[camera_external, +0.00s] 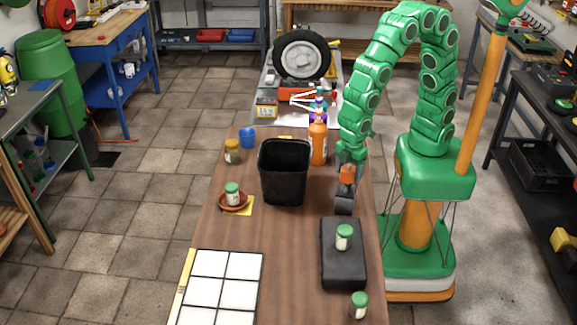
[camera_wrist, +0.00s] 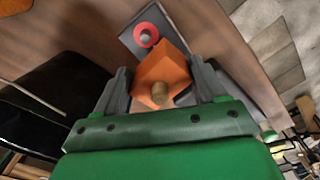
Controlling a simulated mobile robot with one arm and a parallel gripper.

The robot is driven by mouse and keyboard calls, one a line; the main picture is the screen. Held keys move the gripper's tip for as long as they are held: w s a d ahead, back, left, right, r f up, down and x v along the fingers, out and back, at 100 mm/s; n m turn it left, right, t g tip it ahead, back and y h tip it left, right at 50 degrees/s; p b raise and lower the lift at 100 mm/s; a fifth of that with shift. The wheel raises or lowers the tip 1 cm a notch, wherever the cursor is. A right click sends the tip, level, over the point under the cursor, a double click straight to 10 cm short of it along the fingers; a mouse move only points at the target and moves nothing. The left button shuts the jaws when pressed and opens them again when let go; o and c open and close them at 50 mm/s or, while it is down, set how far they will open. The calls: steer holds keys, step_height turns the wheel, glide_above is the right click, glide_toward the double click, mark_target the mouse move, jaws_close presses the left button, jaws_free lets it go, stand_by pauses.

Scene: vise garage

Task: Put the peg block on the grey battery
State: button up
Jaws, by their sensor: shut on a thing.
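My gripper (camera_wrist: 160,85) is shut on the peg block, an orange block (camera_wrist: 172,72) with a round wooden peg (camera_wrist: 160,93) facing the wrist camera. In the external view my gripper (camera_external: 348,164) points down near the table's right side, with the orange block (camera_external: 347,175) at its end. A grey battery (camera_external: 344,204) is just below the block there. In the wrist view the battery (camera_wrist: 130,38), with a red ring around a grey knob, shows beyond the block and is partly hidden by it. Whether the block touches the battery I cannot tell.
A black bin (camera_external: 284,172) stands left of my gripper, with an orange bottle (camera_external: 318,143) behind it. A dark case (camera_external: 343,275) with a green-lidded jar (camera_external: 344,237) on top lies in front.

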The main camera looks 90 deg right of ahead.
steer(key=shift+f, duration=1.25)
steer(key=o, duration=1.1)
steer(key=shift+f, duration=0.1)
steer(key=shift+c, duration=0.2)
step_height(320, 180, up, 12)
steer(key=shift+r, duration=0.15)
